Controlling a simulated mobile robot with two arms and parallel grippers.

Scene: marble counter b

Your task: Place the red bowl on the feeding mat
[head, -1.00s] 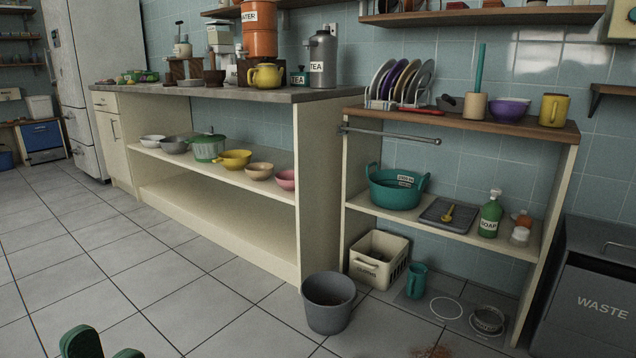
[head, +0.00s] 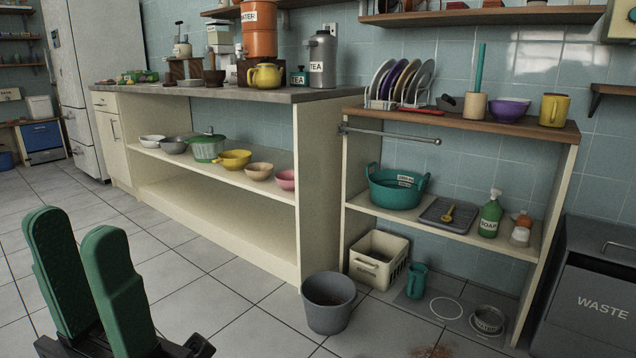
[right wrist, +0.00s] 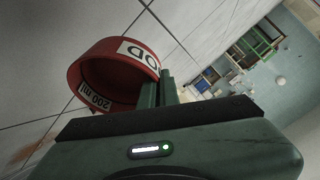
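The red bowl (right wrist: 98,52) shows in the right wrist view, tilted, with white labels on its side. My right gripper (right wrist: 158,88) has its green fingers on the bowl's wall at the rim, and the bowl hangs off them above floor tiles. The bowl and right gripper are not in the head view. The feeding mat (head: 447,309) is a grey mat on the floor under the right shelf unit, with an empty white circle outlined on it. My left gripper (head: 77,225) is at the lower left of the head view, its two green fingers apart and empty.
A metal bowl (head: 487,319) stands on the mat's right part, and a teal jug (head: 416,281) at its back left. A grey bucket (head: 328,303) and a cream crate (head: 379,259) stand to the left. The waste bin (head: 590,300) is at right. Floor in front is open.

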